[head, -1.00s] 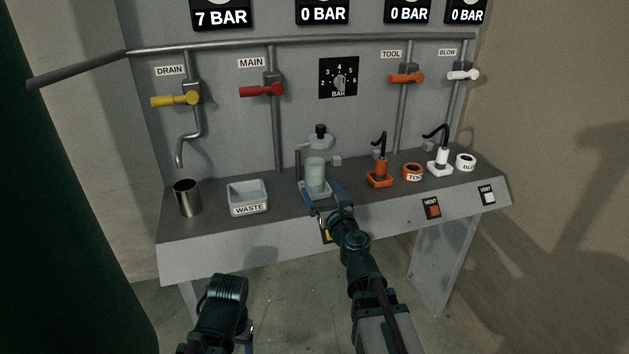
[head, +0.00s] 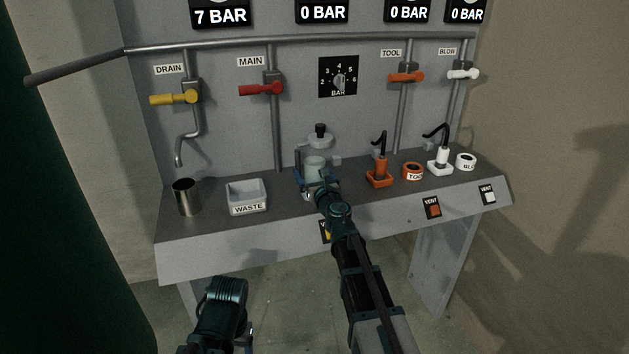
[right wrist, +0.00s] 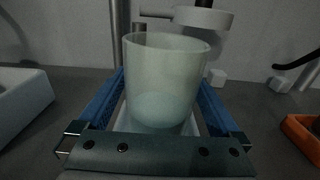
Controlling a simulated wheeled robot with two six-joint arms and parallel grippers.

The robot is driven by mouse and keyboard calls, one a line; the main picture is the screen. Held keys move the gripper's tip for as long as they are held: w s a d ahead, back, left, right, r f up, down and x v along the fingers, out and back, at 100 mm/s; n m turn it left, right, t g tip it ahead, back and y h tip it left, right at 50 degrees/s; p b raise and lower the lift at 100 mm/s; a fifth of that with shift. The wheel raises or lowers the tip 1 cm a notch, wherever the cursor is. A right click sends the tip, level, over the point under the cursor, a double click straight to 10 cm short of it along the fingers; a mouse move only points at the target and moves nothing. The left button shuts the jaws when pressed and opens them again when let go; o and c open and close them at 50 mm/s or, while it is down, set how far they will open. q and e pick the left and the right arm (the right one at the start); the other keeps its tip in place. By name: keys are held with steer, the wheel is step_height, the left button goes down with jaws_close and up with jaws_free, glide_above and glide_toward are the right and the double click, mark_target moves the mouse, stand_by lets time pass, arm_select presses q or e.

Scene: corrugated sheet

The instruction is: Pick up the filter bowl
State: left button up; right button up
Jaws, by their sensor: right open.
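The filter bowl (head: 314,166) is a pale, translucent cup standing upright on the bench, under the filter head (head: 320,141). In the right wrist view the bowl (right wrist: 165,80) stands between the two blue fingers of my right gripper (right wrist: 162,105). The fingers are open, one on each side of the bowl; I cannot tell whether either touches it. In the head view my right gripper (head: 316,180) is at the bowl and hides its lower part. My left arm shows at the bottom left of the head view, with its fingertips not visible.
A white WASTE tray (head: 247,197) and a metal cup (head: 187,197) stand left of the bowl. An orange tool coupling (head: 379,175), an orange TOOL ring (head: 412,172) and a white blow coupling (head: 439,160) stand to the right. A vertical pipe (head: 276,130) runs behind.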

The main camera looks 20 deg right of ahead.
steer(key=shift+w, duration=0.15)
steer(key=shift+c, duration=0.3)
steer(key=c, duration=1.4)
arm_select(q)
steer(key=shift+r, duration=0.25)
arm_select(e)
steer(key=shift+r, duration=0.25)
